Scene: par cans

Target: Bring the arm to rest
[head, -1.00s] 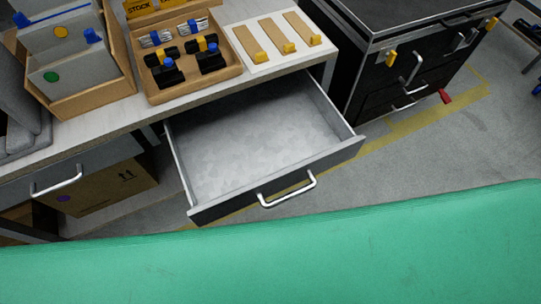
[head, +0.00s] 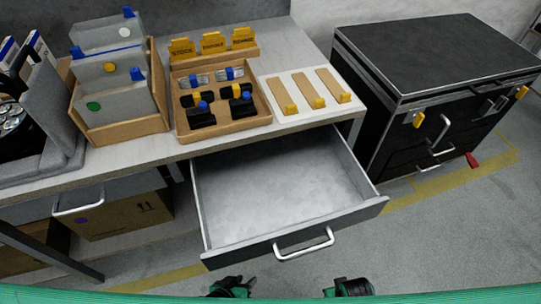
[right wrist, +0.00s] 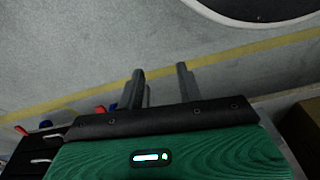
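My left gripper (head: 246,282) shows small and dark at the bottom edge of the head view, in front of the open drawer (head: 225,245). I cannot tell how far its fingers are apart. A dark part of my right arm shows at the bottom edge, right of it. In the right wrist view my right gripper (right wrist: 160,70) has two grey fingers well apart with nothing between them, over grey floor. The drawer is pulled out and its visible inside is empty.
The workbench (head: 150,158) carries a wooden tray (head: 222,131) of small parts, a bin of grey folders (head: 110,75) and a white board (head: 297,116) with wooden strips. A black cabinet (head: 430,50) stands at right. Grey floor (head: 440,245) is free at lower right.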

